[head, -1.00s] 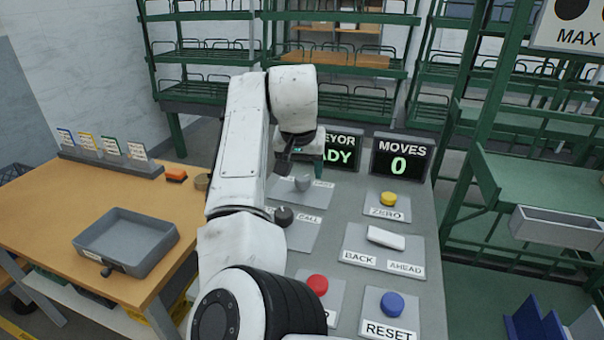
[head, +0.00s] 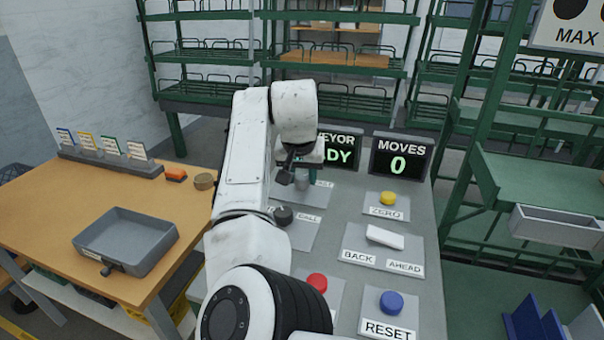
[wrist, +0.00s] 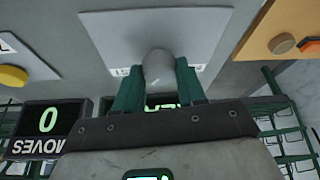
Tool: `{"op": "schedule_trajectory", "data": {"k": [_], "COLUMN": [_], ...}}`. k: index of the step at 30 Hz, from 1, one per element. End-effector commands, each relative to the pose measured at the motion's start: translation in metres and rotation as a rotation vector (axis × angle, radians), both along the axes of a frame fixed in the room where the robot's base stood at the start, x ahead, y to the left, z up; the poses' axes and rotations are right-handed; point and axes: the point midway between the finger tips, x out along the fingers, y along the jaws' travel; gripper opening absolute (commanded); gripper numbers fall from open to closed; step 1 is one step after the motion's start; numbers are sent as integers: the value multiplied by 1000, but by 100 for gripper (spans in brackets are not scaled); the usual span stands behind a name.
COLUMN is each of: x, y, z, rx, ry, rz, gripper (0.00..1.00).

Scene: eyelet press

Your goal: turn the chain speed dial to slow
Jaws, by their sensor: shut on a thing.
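A grey dial knob (head: 302,184) stands on a grey plate at the far end of the panel; its lettering is partly hidden and I cannot read its setting. In the wrist view the knob (wrist: 157,66) is between the green fingers of my gripper (wrist: 158,82). My gripper (head: 303,174) is shut on it from above. My arm covers part of the panel to the left in the head view.
A black selector knob (head: 283,215) on a plate marked CALL is close in front. A yellow ZERO button (head: 388,198), a white BACK/AHEAD rocker (head: 385,237), red (head: 317,283) and blue RESET (head: 391,302) buttons are nearby. Two displays stand behind; one (head: 402,158) reads MOVES 0.

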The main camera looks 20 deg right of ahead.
Motion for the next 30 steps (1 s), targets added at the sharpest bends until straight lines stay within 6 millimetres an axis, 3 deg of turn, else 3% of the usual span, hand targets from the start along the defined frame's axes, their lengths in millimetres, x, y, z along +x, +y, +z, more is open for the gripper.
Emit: {"op": "schedule_trajectory", "data": {"k": [5, 16, 30], "x": [0, -1, -1], "y": [0, -2, -5], "z": [0, 3, 6], "rx": [-1, -3, -3], "ry": [0, 2, 4], "rz": [0, 66, 450], "gripper": [9, 9, 9]}}
